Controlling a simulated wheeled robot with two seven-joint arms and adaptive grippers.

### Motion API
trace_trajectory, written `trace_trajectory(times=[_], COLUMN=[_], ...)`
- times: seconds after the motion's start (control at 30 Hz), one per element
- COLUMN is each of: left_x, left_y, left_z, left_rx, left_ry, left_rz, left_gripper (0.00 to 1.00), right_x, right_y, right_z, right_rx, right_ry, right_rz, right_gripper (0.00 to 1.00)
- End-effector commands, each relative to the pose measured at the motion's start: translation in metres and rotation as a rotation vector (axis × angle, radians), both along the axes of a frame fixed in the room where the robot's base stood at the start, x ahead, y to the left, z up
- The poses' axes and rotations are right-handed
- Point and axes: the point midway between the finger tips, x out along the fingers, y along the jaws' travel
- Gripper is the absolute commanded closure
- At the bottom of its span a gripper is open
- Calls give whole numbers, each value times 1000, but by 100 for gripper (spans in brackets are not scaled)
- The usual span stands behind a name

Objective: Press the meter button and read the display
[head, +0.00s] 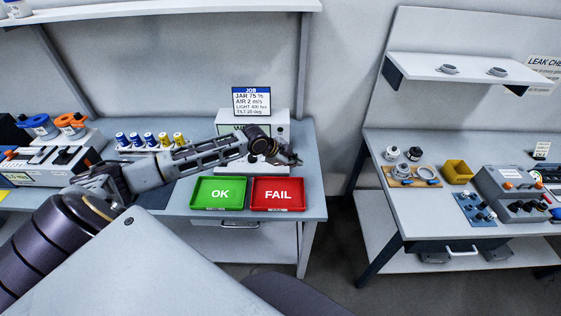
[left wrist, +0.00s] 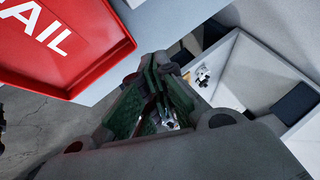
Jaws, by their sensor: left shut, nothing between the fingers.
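A pale box-shaped unit (head: 283,132) stands at the back of the left bench under a JOB card (head: 252,101). My left gripper (head: 294,160) is shut and empty in front of the unit, above the FAIL tray. In the left wrist view its fingers (left wrist: 160,108) are together, with a pale, open-looking box shape (left wrist: 265,75) to their right. My right gripper is not in view.
A green OK tray (head: 219,207) and a red FAIL tray (head: 278,208) lie at the bench front; the red tray (left wrist: 110,62) also shows in the wrist view. Coloured batteries (head: 150,140) stand behind my arm. A second bench (head: 400,205) at right holds instruments, with a floor gap between.

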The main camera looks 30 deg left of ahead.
Motion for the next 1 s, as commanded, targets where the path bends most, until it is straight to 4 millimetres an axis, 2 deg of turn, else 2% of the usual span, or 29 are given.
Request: trace_trajectory(times=[0.03, 0.2, 0.4, 0.57, 1.0], left_x=[7, 26, 39, 42, 42], left_y=[13, 47, 73, 81, 81], left_z=[8, 29, 47, 52, 51], left_rx=[9, 25, 35, 39, 38], left_ry=[-16, -62, -98, -108, -109], left_rz=[6, 20, 33, 38, 38], left_gripper=[100, 100, 100, 100, 100], right_x=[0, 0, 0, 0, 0], right_y=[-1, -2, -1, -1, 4], right_z=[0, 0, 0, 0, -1], right_rx=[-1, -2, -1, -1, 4], right_ry=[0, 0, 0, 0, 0], right_rz=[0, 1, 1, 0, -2], right_gripper=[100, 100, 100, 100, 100])
